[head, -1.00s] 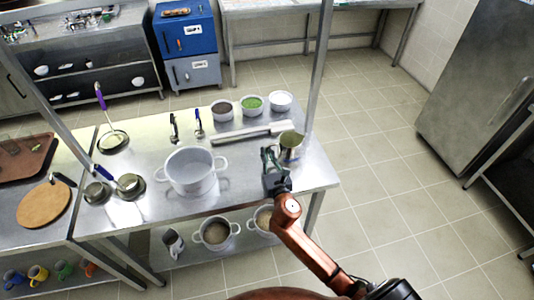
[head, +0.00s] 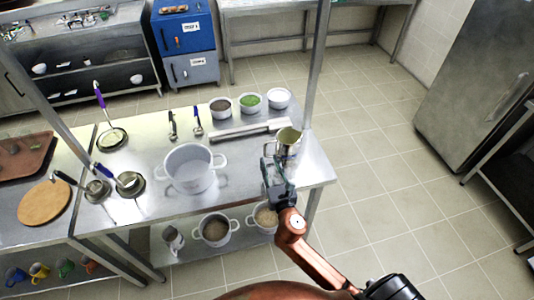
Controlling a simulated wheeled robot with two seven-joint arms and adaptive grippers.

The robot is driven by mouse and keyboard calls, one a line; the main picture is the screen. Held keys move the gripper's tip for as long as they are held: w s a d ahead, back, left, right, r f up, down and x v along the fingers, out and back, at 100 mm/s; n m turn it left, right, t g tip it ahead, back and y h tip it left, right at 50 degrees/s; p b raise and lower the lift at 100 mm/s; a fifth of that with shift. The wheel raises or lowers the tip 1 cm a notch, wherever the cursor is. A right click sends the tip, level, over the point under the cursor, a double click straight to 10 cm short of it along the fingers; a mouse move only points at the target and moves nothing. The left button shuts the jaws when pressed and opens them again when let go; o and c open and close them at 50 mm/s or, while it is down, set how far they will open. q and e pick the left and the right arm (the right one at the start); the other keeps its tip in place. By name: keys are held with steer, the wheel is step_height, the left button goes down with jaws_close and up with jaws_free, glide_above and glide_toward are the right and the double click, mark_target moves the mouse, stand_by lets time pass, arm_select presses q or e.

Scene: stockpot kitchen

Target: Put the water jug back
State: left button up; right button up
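The metal jug (head: 289,138) stands upright near the right end of the steel table (head: 235,190). Its inside looks olive-green, and I cannot tell what it holds. My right gripper (head: 275,162) is just in front of the jug, on the near side, with its fingers apart and pointing towards it. The fingers overlap the jug's lower part in the picture; whether they touch it I cannot tell. My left gripper is not in view.
A large white pot (head: 190,170) stands left of the gripper. Bowls (head: 250,102) and a long metal bar (head: 240,131) lie behind. A table post (head: 317,70) rises just behind the jug. Another jug (head: 173,239) and pots (head: 215,230) are on the lower shelf.

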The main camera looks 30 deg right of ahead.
steer(key=v, duration=0.5)
stand_by(1.5)
